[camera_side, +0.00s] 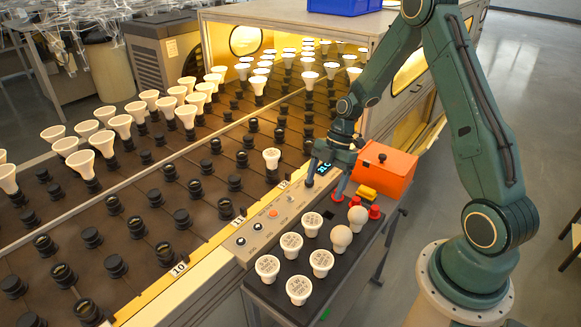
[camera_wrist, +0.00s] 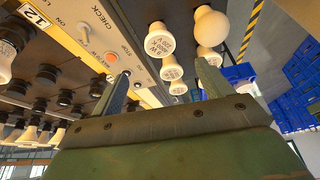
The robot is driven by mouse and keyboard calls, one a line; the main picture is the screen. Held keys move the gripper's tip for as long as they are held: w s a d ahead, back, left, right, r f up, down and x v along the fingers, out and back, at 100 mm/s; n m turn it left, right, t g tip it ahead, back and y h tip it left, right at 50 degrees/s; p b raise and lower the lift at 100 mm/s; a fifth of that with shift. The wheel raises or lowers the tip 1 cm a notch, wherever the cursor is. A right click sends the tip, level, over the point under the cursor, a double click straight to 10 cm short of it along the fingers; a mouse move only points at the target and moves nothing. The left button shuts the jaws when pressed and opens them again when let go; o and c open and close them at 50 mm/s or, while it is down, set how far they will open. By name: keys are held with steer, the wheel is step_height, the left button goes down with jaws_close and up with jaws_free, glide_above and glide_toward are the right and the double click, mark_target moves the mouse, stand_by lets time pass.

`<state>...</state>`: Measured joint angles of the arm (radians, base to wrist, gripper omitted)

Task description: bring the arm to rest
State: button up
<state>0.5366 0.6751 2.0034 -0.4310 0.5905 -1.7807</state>
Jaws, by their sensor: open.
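My gripper (camera_side: 325,188) is open, fingers pointing down, above the inner edge of the cart beside the control panel. In the wrist view my gripper (camera_wrist: 163,72) shows two spread fingers with nothing held between them. Several reflector bulbs with printed white faces, such as one bulb (camera_side: 291,244), stand on the dark cart top (camera_side: 262,292). A lone white bulb (camera_side: 271,158) stands in a socket near the rack's edge, left of my gripper.
An orange box (camera_side: 386,170) stands right of my gripper, with a yellow item (camera_side: 366,193) and red rings close by. The control panel (camera_side: 272,222) has knobs and an orange button. The rack (camera_side: 150,200) holds several bulbs and empty black sockets. A lit chamber (camera_side: 411,70) stands behind.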

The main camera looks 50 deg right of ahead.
steer(key=s+a+r+m+t+h, duration=0.1)
steer(key=s+a+r+m+h, duration=0.2)
steer(key=r, duration=0.6)
steer(key=s+a+r+m+t, duration=0.15)
steer(key=a+r+m, duration=0.25)
steer(key=r, duration=0.5)
steer(key=s+a+r+m+t, duration=0.1)
steer(key=s+a+r+m, duration=0.1)
steer(key=s+r+m, duration=0.2)
steer(key=s+a+r+m+t+h, duration=0.1)
steer(key=s+r+m, duration=0.3)
steer(key=s, duration=0.7)
steer(key=shift+s+a+r+m+t, duration=0.15)
steer(key=shift+s+a+m+t, duration=0.15)
steer(key=shift+a+m, duration=0.5)
